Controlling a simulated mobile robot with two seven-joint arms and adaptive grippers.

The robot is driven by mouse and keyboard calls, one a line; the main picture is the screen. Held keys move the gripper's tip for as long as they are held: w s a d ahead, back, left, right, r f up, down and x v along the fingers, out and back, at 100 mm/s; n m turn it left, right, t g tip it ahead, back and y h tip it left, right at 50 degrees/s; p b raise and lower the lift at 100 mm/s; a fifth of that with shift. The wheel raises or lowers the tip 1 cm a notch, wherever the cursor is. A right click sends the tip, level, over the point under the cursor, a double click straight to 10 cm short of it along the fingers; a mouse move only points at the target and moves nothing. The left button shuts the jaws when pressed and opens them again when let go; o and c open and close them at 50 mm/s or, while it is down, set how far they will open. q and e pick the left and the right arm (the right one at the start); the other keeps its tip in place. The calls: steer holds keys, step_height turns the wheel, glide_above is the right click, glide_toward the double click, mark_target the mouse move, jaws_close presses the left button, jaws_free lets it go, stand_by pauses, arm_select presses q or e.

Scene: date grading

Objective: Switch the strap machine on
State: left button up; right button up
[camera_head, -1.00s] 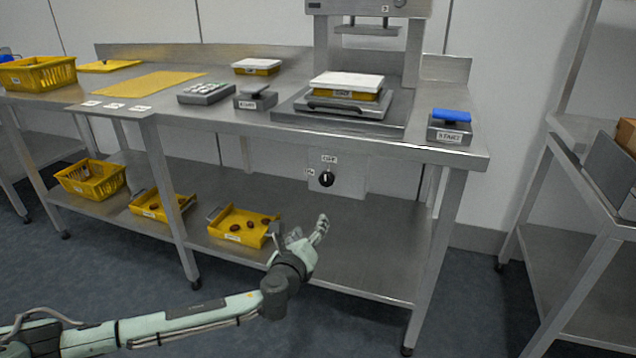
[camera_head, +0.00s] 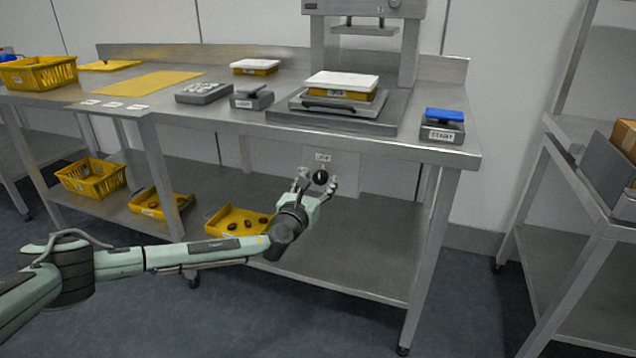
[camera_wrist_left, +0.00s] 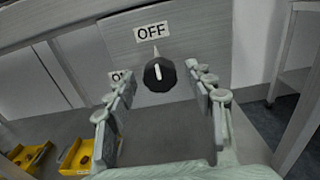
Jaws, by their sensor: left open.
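The strap machine (camera_head: 365,8) stands on the steel table, with a white-lidded yellow tray (camera_head: 341,84) on its bed. Its black rotary knob (camera_head: 320,177) is on a panel (camera_head: 346,172) under the table's front edge. In the left wrist view the knob (camera_wrist_left: 159,74) has a white line pointing up and slightly left, towards the OFF label (camera_wrist_left: 151,32). A second label (camera_wrist_left: 121,77), partly hidden by a finger, sits to its left. My left gripper (camera_head: 318,184) is open, its fingers on either side of the knob in the picture; contact is not visible. My right gripper is not in view.
A blue-topped START button box (camera_head: 443,125) and a grey START box (camera_head: 251,97) stand on the table (camera_head: 225,116). Yellow trays with dates (camera_head: 212,226) lie on the lower shelf (camera_head: 345,262). A steel rack (camera_head: 570,190) stands at right.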

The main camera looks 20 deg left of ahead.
arm_select(q)
steer(key=c, duration=1.1)
steer(key=shift+c, duration=0.3)
